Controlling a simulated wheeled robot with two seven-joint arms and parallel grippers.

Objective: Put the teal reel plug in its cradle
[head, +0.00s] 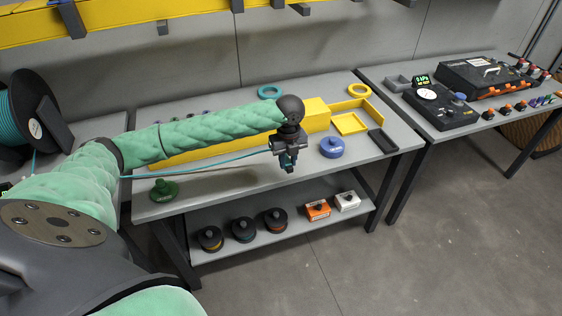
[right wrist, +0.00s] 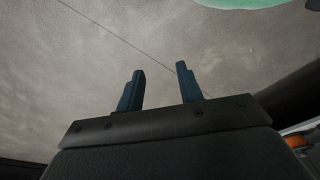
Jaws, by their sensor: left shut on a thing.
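My left gripper (head: 288,167) hangs over the front part of the middle bench and is shut on the end of the teal cable (head: 205,162). The plug itself is mostly hidden by the fingers. The cable runs left from the gripper, behind my arm, toward the black reel (head: 32,112) with teal windings. A long yellow fixture (head: 204,150) lies on the bench behind the gripper; I cannot tell which part is the cradle. My right gripper shows only in the right wrist view (right wrist: 161,88), its fingers apart and empty above the grey floor.
A blue round piece (head: 332,147), a black tray (head: 382,141) and a yellow tray (head: 349,124) are right of the gripper. A green piece (head: 163,190) stands at the bench's left front. Black devices (head: 440,107) stand on the right bench.

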